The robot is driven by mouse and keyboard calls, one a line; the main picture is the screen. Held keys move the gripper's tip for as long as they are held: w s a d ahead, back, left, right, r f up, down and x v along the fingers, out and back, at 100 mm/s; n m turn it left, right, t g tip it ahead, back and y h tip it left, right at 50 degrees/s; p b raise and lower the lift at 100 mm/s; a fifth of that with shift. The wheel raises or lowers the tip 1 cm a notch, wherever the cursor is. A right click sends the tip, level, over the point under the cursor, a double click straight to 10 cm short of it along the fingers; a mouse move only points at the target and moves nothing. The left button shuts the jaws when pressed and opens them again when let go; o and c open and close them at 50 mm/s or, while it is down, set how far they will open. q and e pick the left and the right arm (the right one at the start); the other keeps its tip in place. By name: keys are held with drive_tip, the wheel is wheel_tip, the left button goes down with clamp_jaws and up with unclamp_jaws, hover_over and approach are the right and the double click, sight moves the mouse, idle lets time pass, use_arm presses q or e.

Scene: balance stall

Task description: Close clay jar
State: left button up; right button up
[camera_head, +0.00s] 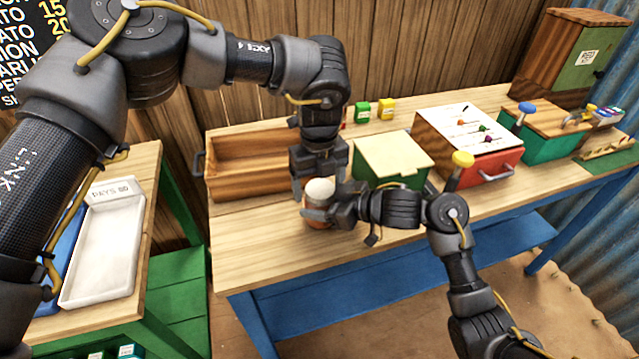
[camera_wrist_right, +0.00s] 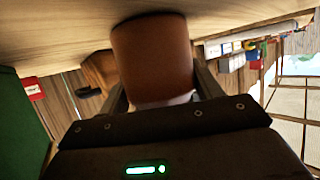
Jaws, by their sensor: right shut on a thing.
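The clay jar (camera_head: 319,223) stands on the wooden table near its front edge, reddish-brown, with a rounded cream top (camera_head: 320,188). My right gripper (camera_head: 318,212) comes from the right and is shut around the jar's side. In the right wrist view the jar (camera_wrist_right: 152,55) sits between both fingers, with a pale band at its end. My left gripper (camera_head: 318,178) points down from above, its fingers apart on either side of the cream top. Whether the fingers touch the top cannot be told. Part of the jar is hidden by my right gripper.
An open wooden crate (camera_head: 232,192) is behind left, and a green box with a cream lid (camera_head: 393,152) behind right. A red-and-white drawer box (camera_head: 470,135) stands farther right. The tabletop left of the jar (camera_head: 255,245) is clear.

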use_arm(q)
drive_tip(key=shift+r, duration=0.1)
drive_tip(key=shift+d+r, duration=0.1)
drive_tip(key=shift+r, duration=2.05)
drive_tip(key=shift+c, duration=0.3)
wheel_tip(320, 180, up, 4)
drive_tip(key=n, duration=0.3)
drive_tip(key=shift+f, duration=0.25)
drive_tip(key=shift+f, duration=0.1)
drive_tip(key=shift+f, duration=3.95)
